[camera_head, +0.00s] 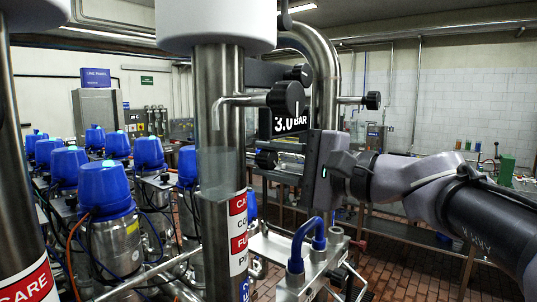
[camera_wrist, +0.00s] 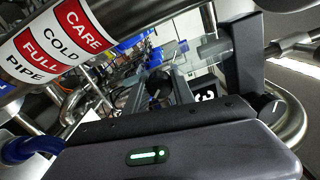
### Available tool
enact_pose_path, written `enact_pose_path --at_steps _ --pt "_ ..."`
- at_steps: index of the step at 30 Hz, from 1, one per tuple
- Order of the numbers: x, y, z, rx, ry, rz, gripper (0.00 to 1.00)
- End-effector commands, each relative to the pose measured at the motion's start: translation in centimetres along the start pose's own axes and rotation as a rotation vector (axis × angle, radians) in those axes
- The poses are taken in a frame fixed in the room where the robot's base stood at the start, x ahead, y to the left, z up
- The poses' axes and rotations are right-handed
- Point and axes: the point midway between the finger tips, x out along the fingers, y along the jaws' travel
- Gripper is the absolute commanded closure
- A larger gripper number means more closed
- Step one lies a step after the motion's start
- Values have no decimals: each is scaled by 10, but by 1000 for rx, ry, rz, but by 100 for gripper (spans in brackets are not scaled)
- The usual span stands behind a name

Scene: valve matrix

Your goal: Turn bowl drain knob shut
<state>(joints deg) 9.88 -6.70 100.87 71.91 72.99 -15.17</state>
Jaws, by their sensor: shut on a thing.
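My gripper (camera_head: 283,159) is in the middle of the head view, its dark palm facing left beside the steel column. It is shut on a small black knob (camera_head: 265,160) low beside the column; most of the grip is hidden. In the wrist view my gripper (camera_wrist: 162,88) reaches away from the camera, with a dark round shape between its fingers. No name can be read on the knob, so I cannot tell from lettering that it is the bowl drain knob. Its turn angle cannot be made out.
Other black knobs (camera_head: 286,98) and (camera_head: 373,100) sit above on steel stubs, near a dark "3.0 BAR" display (camera_head: 291,122). The steel column (camera_head: 220,80) stands close left. A blue hose loop (camera_head: 308,232) lies below my gripper. Several blue-capped valves (camera_head: 104,187) fill the left.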

Motion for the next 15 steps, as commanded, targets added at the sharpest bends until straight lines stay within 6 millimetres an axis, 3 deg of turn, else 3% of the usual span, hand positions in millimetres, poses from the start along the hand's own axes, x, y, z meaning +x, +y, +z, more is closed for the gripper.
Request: enact_pose_path --at_steps 15 --pt "0 -1 0 463 1 1 100"
